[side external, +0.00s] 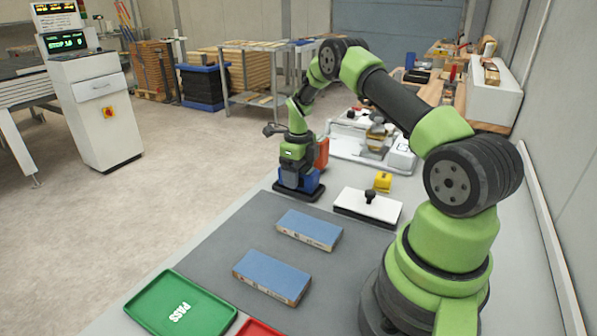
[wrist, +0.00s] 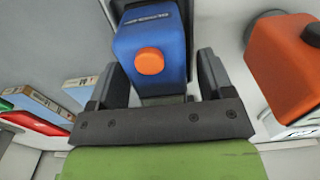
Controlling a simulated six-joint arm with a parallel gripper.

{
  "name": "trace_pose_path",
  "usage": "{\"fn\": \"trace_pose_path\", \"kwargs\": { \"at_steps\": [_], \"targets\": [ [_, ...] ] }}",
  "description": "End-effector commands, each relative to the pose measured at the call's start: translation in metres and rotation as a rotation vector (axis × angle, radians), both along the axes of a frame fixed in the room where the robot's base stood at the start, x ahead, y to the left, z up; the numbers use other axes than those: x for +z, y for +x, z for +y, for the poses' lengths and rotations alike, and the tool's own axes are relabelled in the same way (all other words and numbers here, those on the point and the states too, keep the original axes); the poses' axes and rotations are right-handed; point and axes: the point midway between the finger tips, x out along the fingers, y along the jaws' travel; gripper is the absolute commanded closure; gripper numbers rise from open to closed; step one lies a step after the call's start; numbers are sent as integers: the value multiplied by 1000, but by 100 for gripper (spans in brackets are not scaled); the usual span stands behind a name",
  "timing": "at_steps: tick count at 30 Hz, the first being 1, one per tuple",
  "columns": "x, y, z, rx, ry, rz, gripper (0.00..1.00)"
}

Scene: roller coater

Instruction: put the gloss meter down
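The gloss meter, a blue box with an orange round button, shows at the top middle of the wrist view (wrist: 150,38). In the side external view it (side external: 310,182) stands upright over a black base (side external: 298,192) at the far end of the bench. My gripper (wrist: 165,75) is down around it, with one dark finger on each side. A narrow gap shows beside the right finger in the wrist view. Whether the fingers press on the meter is not clear.
An orange device (side external: 322,152) stands close beside the meter. A white plate with a black knob (side external: 368,205) and a yellow block (side external: 383,181) are to its right. Two blue-topped boxes (side external: 308,229) (side external: 272,276) lie on a grey mat (side external: 215,245). A green PASS tray (side external: 180,303) and a red tray (side external: 258,328) are nearest.

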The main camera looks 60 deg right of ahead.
Motion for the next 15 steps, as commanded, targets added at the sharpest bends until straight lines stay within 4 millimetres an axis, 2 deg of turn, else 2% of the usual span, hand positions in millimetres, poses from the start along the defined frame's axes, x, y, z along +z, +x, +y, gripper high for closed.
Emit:
{"fn": "trace_pose_path", "kwargs": {
  "at_steps": [4,7,15],
  "targets": [
    [2,0,0,0,-1,-1,26],
    [12,1,0,0,-2,-2,26],
    [60,-9,4,1,-2,-4,26]
  ]
}}
